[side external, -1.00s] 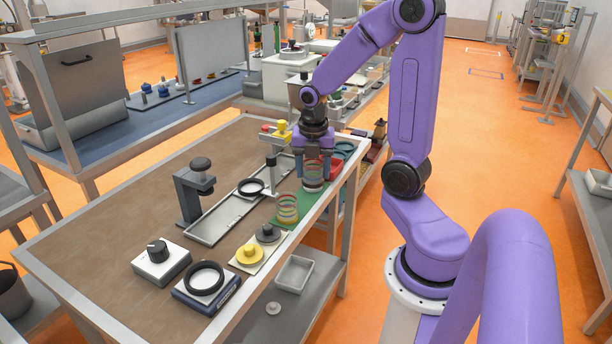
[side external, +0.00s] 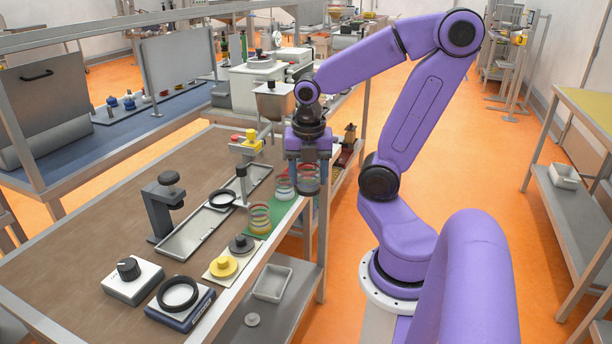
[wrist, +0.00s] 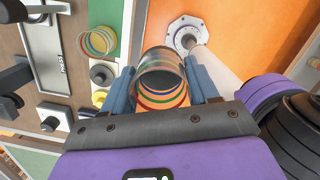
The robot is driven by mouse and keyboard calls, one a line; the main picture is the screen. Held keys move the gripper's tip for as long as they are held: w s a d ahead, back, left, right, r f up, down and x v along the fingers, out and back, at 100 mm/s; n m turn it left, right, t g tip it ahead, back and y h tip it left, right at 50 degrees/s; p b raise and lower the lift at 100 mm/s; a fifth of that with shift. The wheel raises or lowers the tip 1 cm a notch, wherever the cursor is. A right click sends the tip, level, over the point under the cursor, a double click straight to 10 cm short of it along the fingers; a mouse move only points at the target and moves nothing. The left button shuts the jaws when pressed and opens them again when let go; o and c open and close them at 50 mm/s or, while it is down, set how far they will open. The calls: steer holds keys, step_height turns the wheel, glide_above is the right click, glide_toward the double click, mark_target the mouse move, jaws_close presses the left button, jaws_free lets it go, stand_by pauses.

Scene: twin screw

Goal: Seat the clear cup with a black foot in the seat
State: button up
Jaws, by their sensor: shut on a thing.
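My gripper (side external: 308,186) is shut on a clear cup with coloured bands (wrist: 162,88), held between its fingers. In the side view the held cup (side external: 309,178) hangs near the table's right edge; its foot is hard to make out. A banded clear cup (side external: 259,218) stands on the green mat (side external: 263,230), and another (side external: 283,187) stands behind it, left of my gripper. The nearer one also shows in the wrist view (wrist: 98,41). A black ring (side external: 178,293) lies on a blue-sided block at the front. I cannot tell which part is the seat.
Yellow (side external: 223,265) and grey (side external: 241,244) knobbed discs stand near the right edge. Bare brown table lies at left.

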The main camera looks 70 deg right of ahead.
step_height(320, 180, up, 4)
steer(key=shift+r, duration=0.25)
steer(key=w, duration=0.1)
steer(key=w+r, duration=0.1)
steer(key=shift+w, duration=0.3)
steer(key=w+d+f, duration=0.1)
steer(key=w+d, duration=0.2)
steer(key=w, duration=2.2)
steer(key=shift+s+d+f, duration=0.1)
steer(key=shift+f, duration=3.5)
steer(key=shift+s+d+f, duration=0.1)
steer(key=shift+f, duration=3.45)
steer(key=shift+f, duration=1.15)
steer(key=o, duration=1.3)
